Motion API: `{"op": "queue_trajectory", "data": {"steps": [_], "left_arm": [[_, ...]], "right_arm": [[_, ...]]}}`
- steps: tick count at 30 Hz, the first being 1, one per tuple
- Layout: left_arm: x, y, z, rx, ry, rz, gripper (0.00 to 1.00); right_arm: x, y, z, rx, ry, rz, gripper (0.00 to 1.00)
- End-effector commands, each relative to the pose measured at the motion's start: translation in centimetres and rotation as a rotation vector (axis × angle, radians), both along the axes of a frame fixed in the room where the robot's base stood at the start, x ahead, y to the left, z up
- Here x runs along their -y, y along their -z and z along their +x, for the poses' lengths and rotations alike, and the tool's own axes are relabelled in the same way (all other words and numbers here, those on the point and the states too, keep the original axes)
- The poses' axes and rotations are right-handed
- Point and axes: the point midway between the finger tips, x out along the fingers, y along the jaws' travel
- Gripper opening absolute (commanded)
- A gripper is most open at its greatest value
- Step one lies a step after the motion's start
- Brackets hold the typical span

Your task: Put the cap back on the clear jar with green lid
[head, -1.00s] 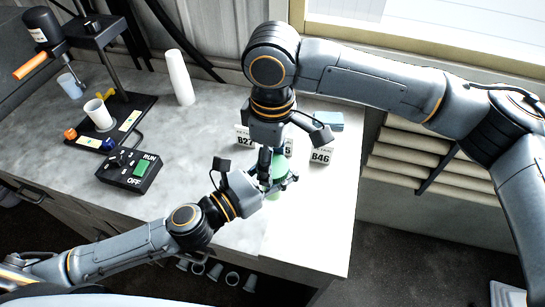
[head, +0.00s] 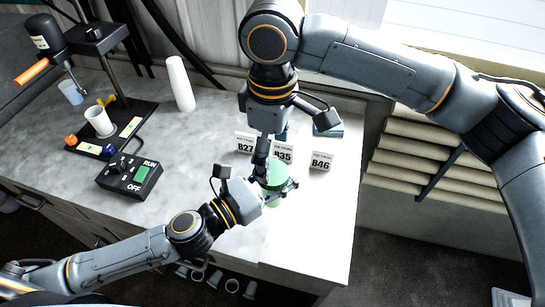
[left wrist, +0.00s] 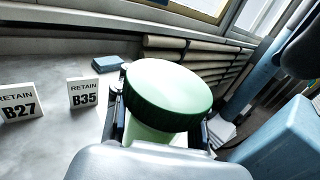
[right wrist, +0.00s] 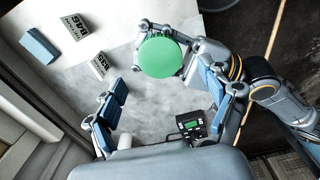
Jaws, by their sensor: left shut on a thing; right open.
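The jar's green lid (left wrist: 165,92) sits on top of the pale green, see-through jar body (left wrist: 150,135) in the left wrist view. I cannot tell how tightly it is seated. In the head view the lid (head: 274,174) shows partly behind my grippers. My left gripper (head: 276,192) is shut around the jar body below the lid and holds it upright or nearly so. My right gripper (head: 262,157) is open, just above and beside the lid. In the right wrist view its spread fingers (right wrist: 165,95) hold nothing, and the round lid (right wrist: 160,57) lies beyond them.
Label cards B27 (head: 245,145), B35 (head: 283,152) and B46 (head: 321,161) stand behind the jar, near a blue block (head: 328,130). A disperser stand (head: 118,100) with a white cup (head: 99,121) and a control box (head: 130,175) are at left. The counter between is clear.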

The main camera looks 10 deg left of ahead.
Motion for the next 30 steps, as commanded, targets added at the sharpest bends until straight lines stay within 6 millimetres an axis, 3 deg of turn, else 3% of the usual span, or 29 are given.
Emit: {"op": "queue_trajectory", "data": {"steps": [8, 21, 30], "left_arm": [[0.0, -0.1, 0.0, 0.001, 0.000, 0.000, 0.00], [0.0, 0.0, 0.0, 0.001, 0.000, -0.001, 0.00], [0.0, 0.0, 0.0, 0.001, 0.000, -0.001, 0.00]], "right_arm": [[0.0, -0.2, 0.0, 0.002, -0.020, -0.001, 0.78], [0.0, -3.4, 0.1, 0.003, -0.437, 0.000, 0.78], [0.0, -3.4, 0.0, 0.001, -0.454, 0.000, 0.78]]}}
